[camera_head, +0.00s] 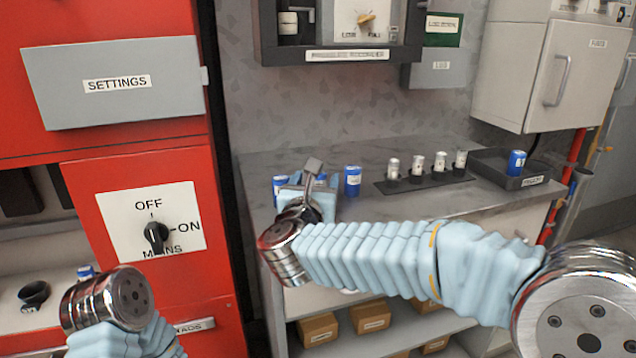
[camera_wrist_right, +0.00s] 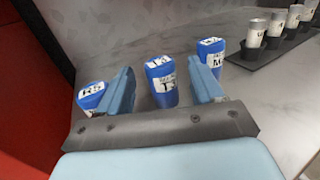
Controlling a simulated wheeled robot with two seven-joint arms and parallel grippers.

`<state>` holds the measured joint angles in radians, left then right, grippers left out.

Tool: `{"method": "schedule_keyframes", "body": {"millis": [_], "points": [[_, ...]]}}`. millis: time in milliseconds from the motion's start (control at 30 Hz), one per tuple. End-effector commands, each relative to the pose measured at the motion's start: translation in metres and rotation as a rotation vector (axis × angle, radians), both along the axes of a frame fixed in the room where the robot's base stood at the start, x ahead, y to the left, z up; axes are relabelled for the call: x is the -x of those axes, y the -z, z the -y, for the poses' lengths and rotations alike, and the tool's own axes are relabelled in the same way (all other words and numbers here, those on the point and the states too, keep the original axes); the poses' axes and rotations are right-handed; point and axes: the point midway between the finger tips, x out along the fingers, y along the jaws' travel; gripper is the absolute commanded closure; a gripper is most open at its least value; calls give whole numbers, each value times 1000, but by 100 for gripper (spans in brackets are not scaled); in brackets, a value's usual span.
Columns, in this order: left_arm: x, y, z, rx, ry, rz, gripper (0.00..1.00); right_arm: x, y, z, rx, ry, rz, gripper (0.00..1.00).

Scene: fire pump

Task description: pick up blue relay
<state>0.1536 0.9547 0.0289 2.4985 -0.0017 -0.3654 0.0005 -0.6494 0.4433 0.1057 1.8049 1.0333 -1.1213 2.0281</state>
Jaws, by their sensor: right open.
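Three blue relays with white labels stand on the grey counter. In the right wrist view the middle relay (camera_wrist_right: 162,84) is between the finger pads of my open right gripper (camera_wrist_right: 162,68), with gaps on both sides. The left relay (camera_wrist_right: 90,96) is outside the left finger. The right relay (camera_wrist_right: 211,52) is behind the right finger. In the head view my right gripper (camera_head: 306,186) is over the counter's left end and partly hides the relays. The right relay (camera_head: 352,181) shows clearly there. My left wrist is at the lower left; its fingers are not visible.
White-capped cylinders (camera_head: 416,166) stand in a black holder on the counter. A dark tray (camera_head: 488,168) at the right holds another blue relay (camera_head: 516,162). A red cabinet (camera_head: 190,270) with an OFF/ON knob (camera_head: 156,236) borders the counter on the left. Boxes (camera_head: 370,317) sit on the shelf below.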

Motion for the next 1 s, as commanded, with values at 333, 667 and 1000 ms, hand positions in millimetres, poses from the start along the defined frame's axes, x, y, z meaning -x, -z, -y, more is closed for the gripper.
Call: {"method": "schedule_keyframes", "body": {"millis": [333,667,1000], "points": [[0,-11,0,1,1,0,34,-29,1,5,0,1,0,34],[0,-10,0,1,1,0,34,-28,0,5,-1,0,0,77],[0,-11,0,1,1,0,34,-28,-1,5,-1,0,1,90]]}}
